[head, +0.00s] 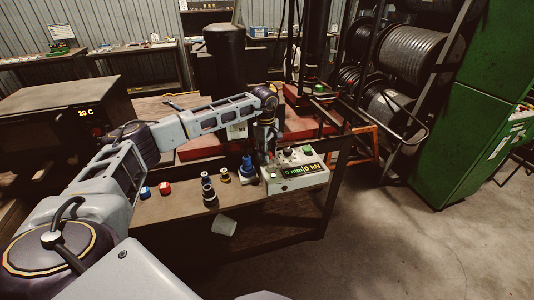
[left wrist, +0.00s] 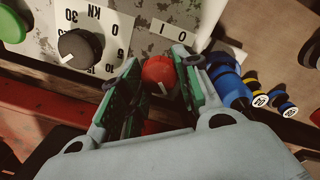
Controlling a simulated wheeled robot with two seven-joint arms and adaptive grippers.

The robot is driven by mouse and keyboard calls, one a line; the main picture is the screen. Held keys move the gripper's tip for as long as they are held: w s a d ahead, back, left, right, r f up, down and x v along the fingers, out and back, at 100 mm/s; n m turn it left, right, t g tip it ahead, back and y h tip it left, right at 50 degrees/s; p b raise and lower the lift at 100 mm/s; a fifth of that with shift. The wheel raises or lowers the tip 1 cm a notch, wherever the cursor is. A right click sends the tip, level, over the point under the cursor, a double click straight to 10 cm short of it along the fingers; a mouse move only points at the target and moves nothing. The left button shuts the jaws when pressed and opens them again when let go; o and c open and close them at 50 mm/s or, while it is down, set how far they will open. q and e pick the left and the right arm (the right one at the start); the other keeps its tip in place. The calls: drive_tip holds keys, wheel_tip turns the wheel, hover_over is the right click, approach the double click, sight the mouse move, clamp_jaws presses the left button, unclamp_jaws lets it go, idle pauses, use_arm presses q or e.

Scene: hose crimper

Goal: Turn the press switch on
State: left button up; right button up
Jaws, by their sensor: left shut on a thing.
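My left gripper (head: 270,158) reaches down to the left part of the box. In the left wrist view, the green-padded fingers of my left gripper (left wrist: 154,82) are on both sides of the red knob, shut on it. A small white mark shows on the knob. My right gripper is out of view.
A black dial knob (left wrist: 80,47) with a kN scale and a green button (left wrist: 12,24) are beside the switch. Blue and dark fittings (head: 208,191) stand on the bench (head: 180,207) left of the box. A green cabinet (head: 458,110) stands right; floor there is clear.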

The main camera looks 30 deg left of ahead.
use_arm(q)
drive_tip(key=shift+r, duration=0.1)
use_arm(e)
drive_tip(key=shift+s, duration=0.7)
use_arm(q)
drive_tip(key=o, duration=1)
drive_tip(key=shift+o, duration=0.2)
wheel_tip(320, 180, up, 12)
drive_tip(key=shift+s, duration=0.25)
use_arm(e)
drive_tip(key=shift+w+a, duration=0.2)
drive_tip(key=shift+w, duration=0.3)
